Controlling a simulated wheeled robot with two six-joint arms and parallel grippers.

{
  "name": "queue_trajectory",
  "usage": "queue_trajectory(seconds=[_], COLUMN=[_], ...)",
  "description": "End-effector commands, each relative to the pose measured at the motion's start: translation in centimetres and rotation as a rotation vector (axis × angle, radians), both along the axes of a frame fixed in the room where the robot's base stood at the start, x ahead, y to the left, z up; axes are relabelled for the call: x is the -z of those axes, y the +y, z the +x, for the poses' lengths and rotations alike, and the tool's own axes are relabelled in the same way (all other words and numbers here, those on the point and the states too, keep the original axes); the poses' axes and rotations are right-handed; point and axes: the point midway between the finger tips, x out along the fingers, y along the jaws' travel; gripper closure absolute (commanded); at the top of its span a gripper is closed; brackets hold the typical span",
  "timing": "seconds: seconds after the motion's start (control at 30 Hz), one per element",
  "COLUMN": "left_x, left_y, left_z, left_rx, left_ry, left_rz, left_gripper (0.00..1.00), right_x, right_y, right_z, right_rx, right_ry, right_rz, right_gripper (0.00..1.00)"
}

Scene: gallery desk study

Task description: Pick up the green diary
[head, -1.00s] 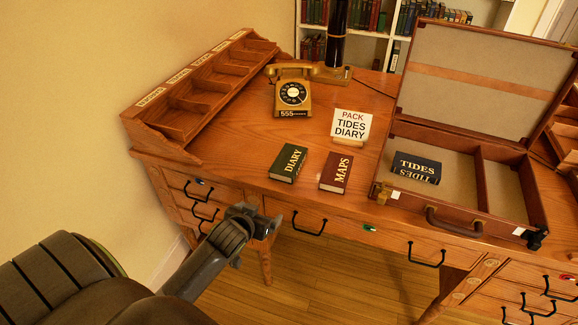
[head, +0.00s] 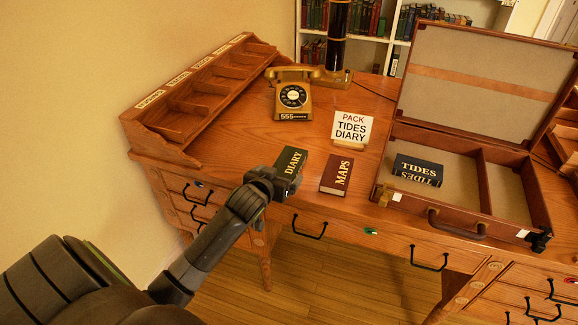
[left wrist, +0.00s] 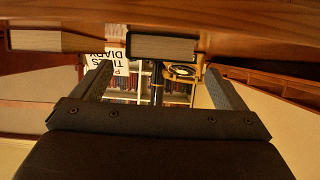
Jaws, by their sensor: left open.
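The green diary (head: 291,160) lies flat near the desk's front edge, left of the red MAPS book (head: 336,174). My left gripper (head: 277,183) is at the diary's near end and hides its front corner in the head view. In the left wrist view, which looks upside down, the diary's pale page edge (left wrist: 162,48) shows between the two open fingers (left wrist: 158,72). I cannot tell whether the fingers touch it. The MAPS book (left wrist: 52,41) is to the left there. My right gripper is not in view.
An open suitcase (head: 460,225) on the right holds the dark TIDES book (head: 418,170). A sign (head: 352,127) reading PACK TIDES DIARY stands behind the MAPS book. A gold telephone (head: 293,97) and a wooden letter rack (head: 190,100) are at the back left.

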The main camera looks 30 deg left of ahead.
Motion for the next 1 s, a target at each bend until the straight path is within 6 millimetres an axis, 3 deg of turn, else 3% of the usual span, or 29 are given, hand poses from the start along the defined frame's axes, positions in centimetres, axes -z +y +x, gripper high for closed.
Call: queue_trajectory(seconds=[0.1, 0.37, 0.7, 1.0], left_x=[0.6, 0.9, 1.9, 2.1], left_y=[0.3, 0.5, 1.4, 1.5], left_z=[1.3, 2.6, 6.4, 7.0], left_rx=[0.000, 0.001, 0.000, 0.001], left_ry=[0.000, -0.001, 0.000, 0.000], left_rz=[-0.001, 0.000, 0.001, 0.001], left_gripper=[0.06, 0.06, 0.06, 0.06], right_x=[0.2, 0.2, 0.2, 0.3], right_y=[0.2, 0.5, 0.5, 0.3], right_z=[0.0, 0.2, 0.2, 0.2], right_rx=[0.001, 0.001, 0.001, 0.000], right_ry=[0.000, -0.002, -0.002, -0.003], right_rz=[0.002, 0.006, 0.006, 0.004], right_gripper=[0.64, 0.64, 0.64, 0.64])
